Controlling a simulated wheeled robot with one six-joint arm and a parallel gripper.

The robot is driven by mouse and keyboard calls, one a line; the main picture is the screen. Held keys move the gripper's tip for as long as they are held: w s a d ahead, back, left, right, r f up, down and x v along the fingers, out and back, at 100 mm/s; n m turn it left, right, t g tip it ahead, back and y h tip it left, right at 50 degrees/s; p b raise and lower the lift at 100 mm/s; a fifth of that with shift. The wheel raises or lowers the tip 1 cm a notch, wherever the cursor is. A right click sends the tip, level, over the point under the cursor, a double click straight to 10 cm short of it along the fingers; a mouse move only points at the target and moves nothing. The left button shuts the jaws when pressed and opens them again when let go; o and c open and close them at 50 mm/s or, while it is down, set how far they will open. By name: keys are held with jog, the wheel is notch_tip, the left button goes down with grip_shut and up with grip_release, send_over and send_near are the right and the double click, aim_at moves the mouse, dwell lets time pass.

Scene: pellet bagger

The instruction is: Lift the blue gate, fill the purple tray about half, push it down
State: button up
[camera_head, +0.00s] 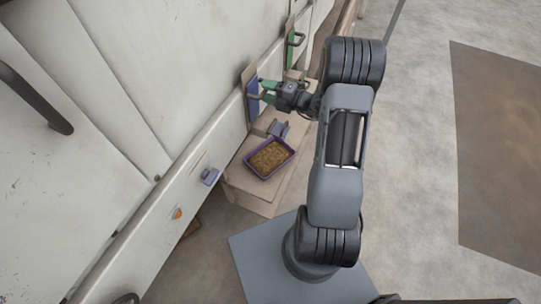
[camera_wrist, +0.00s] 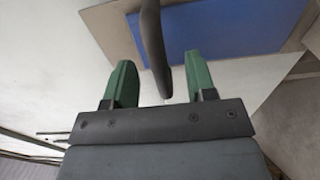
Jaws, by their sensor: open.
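The blue gate (camera_head: 253,104) is a blue plate on the front of the white machine, with a dark handle. In the wrist view the blue gate (camera_wrist: 215,32) fills the upper right, and its dark handle (camera_wrist: 152,45) hangs between my fingers. My gripper (camera_head: 264,91) has green fingertips and is at the gate's handle. My gripper (camera_wrist: 160,82) is open, with a finger on each side of the handle. The purple tray (camera_head: 246,161) sits below the gate on a beige stand and holds brown pellets. How deep the pellets lie is hard to tell.
A beige stand (camera_head: 247,199) carries the tray beneath the machine (camera_head: 120,80). A green gate (camera_head: 291,50) with a dark handle is further back. A blue-grey knob (camera_head: 209,176) and an orange button (camera_head: 178,214) are on the lower rail.

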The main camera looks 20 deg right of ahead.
jog(key=shift+d, duration=0.1)
jog(key=p+v, duration=0.1)
jog(key=v, duration=0.4)
jog(key=shift+r+p, duration=0.1)
jog(key=shift+p, duration=0.25)
jog(key=shift+v, duration=0.95)
